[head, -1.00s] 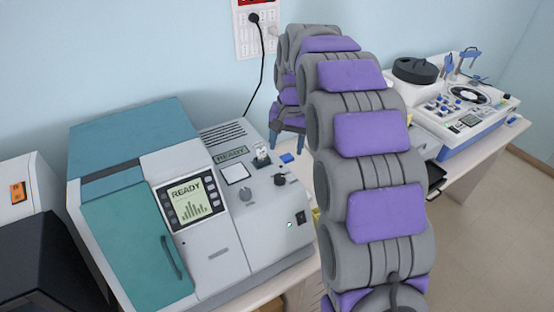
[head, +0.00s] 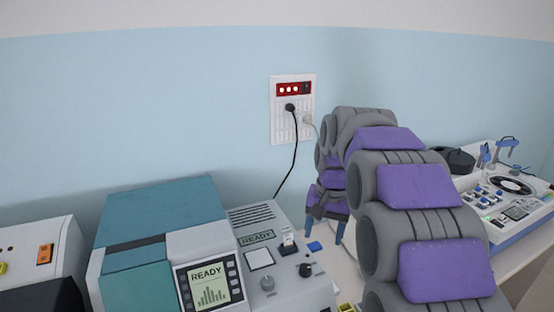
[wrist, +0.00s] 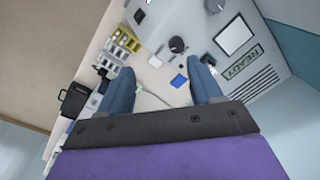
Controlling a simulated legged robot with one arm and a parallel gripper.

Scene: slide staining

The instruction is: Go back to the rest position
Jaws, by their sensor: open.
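My gripper (head: 327,232) is at the end of my purple and grey arm, above the bench beside the right side of the teal and grey machine. Its two blue fingers point down in the head view. In the wrist view my gripper (wrist: 160,88) has its fingers spread wide apart, with nothing held between them. The bench top and a small blue square (wrist: 179,80) show beyond the fingers.
The machine (head: 160,222) with a READY screen stands at left. A white device with a dial (head: 505,205) is at right. A wall outlet (head: 293,110) with a black cord is behind. A yellow rack (wrist: 122,45) is on the bench.

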